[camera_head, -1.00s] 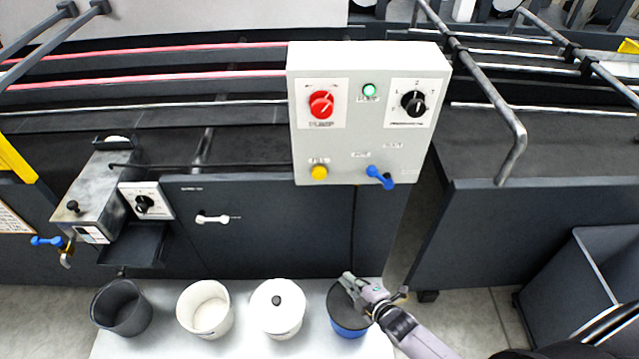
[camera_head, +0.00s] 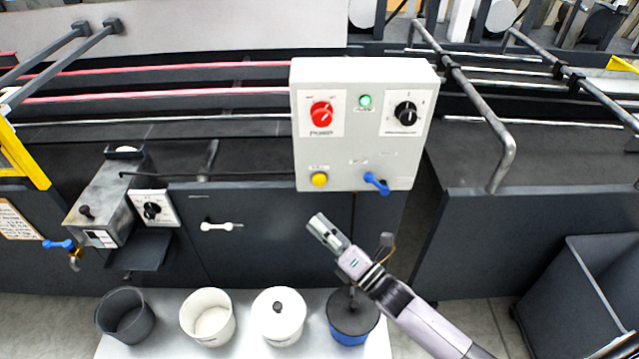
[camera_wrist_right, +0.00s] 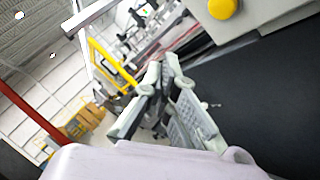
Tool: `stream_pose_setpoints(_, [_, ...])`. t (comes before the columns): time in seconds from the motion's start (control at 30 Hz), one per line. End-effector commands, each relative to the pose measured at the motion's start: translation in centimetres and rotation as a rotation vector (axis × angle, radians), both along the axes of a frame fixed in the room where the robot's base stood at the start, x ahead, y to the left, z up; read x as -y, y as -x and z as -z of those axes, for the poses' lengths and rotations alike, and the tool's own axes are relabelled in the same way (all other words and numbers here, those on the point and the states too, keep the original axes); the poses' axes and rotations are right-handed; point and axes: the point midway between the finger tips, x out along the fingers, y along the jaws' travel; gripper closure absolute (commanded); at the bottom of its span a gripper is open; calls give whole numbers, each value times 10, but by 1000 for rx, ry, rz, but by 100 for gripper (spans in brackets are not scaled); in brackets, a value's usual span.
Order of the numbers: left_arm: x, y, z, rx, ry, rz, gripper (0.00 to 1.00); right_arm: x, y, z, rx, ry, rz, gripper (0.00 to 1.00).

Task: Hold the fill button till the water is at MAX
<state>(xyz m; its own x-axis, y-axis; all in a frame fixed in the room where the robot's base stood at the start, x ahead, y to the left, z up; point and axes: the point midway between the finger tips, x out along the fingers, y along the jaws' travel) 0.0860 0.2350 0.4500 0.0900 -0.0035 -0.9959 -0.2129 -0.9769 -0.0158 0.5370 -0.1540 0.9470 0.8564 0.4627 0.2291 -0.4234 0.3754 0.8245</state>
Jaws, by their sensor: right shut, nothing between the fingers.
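The yellow fill button (camera_head: 319,179) is at the lower left of the pale grey control box (camera_head: 345,150). It also shows at the top of the right wrist view (camera_wrist_right: 222,8). My right gripper (camera_head: 318,222) is shut and empty, below the button and apart from it, in front of the dark cabinet. Its closed fingers show in the right wrist view (camera_wrist_right: 165,75). No water level or MAX mark can be made out. My left gripper is not in view.
The box also has a red pump knob (camera_head: 321,115), a green light (camera_head: 365,101), a black dial (camera_head: 405,114) and a blue lever (camera_head: 377,183). Below stand a dark bucket (camera_head: 125,316), a white bucket (camera_head: 208,317), a white lidded pot (camera_head: 278,315) and a blue pot (camera_head: 353,318).

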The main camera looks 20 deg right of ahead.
Motion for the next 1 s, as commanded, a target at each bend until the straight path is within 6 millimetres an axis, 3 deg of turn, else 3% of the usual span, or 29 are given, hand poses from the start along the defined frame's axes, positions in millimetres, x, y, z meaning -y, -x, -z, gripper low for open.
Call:
stream_pose_setpoints(0.27, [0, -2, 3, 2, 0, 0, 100, 2, -5, 2, -2, 1, 1, 100])
stream_pose_setpoints(0.7, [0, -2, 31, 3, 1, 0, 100, 18, -60, 3, -1, 1, 2, 100])
stream_pose_setpoints(1.0, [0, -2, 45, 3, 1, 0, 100, 24, -83, 3, -3, 0, 0, 100])
